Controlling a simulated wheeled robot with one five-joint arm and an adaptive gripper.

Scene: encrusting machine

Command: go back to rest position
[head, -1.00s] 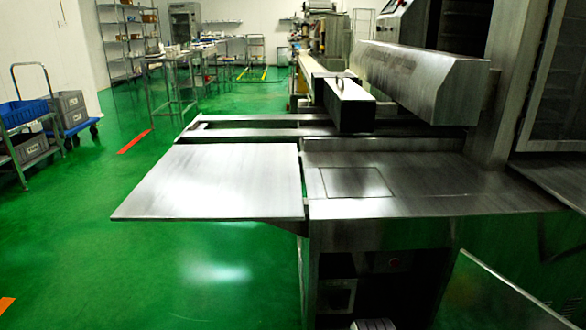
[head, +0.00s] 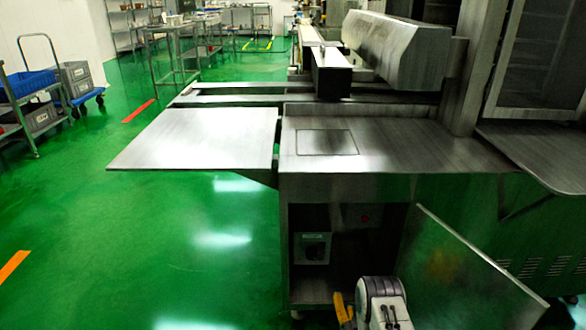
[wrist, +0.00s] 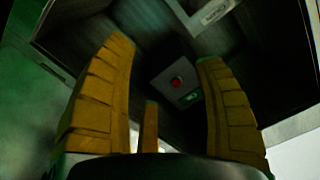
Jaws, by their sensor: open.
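In the head view, my white arm and a bit of a yellow finger show at the bottom edge, in front of the steel encrusting machine (head: 420,150). The fingertips cannot be made out there. The machine's open lower bay (head: 350,215) is just beyond the arm.
A flat steel side table (head: 200,138) juts out left of the machine. A tilted panel (head: 460,270) stands close on the right of my arm. Green floor is open to the left, with carts (head: 35,95) at the far left.

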